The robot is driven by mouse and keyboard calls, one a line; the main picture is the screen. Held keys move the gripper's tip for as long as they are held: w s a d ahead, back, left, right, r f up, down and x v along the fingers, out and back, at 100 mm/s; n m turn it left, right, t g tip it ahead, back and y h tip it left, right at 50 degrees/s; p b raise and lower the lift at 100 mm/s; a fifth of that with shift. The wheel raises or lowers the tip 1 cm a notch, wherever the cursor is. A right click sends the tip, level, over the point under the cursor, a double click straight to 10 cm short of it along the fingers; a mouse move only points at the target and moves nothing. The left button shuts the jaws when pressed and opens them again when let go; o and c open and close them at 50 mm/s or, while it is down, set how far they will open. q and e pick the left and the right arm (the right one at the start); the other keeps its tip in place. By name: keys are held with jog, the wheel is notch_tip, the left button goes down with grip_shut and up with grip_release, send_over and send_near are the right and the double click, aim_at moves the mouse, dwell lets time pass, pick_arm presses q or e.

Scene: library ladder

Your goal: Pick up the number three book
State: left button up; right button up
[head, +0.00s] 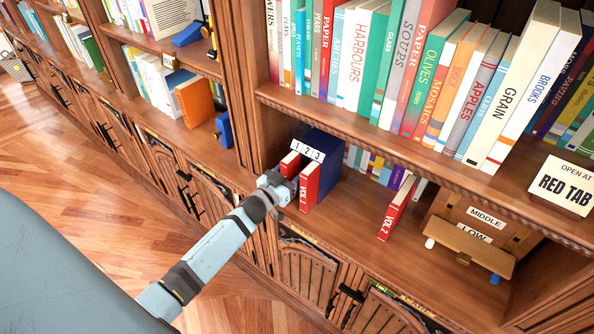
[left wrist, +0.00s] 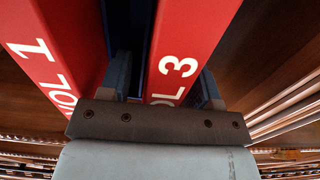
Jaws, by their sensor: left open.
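The number three book, a red spine marked VOL 3 (head: 311,184), stands upright at the right side of a dark blue case (head: 327,147) on the lower shelf. In the left wrist view its spine (left wrist: 190,45) lies between my open fingers. The number one book (head: 290,164) stands to its left, also seen in the left wrist view (left wrist: 60,45). The slot between them looks empty. My left gripper (head: 280,188) is at the front of the case, with one finger on each side of the VOL 3 spine; contact cannot be told. My right gripper is out of view.
The red VOL 2 book (head: 394,210) stands tilted farther right on the shelf. A wooden stand marked MIDDLE and LOW (head: 472,238) is beyond it. A full row of books (head: 410,75) fills the shelf above. An OPEN AT RED TAB sign (head: 566,185) is at right.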

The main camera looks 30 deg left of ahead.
pick_arm(q)
grip_shut()
jog(key=shift+b, duration=0.3)
jog(key=s+a+b, duration=0.1)
jog(key=s+b, duration=0.1)
jog(key=s, duration=1.6)
jog(key=shift+a+r, duration=0.15)
jog(key=shift+a, duration=0.05)
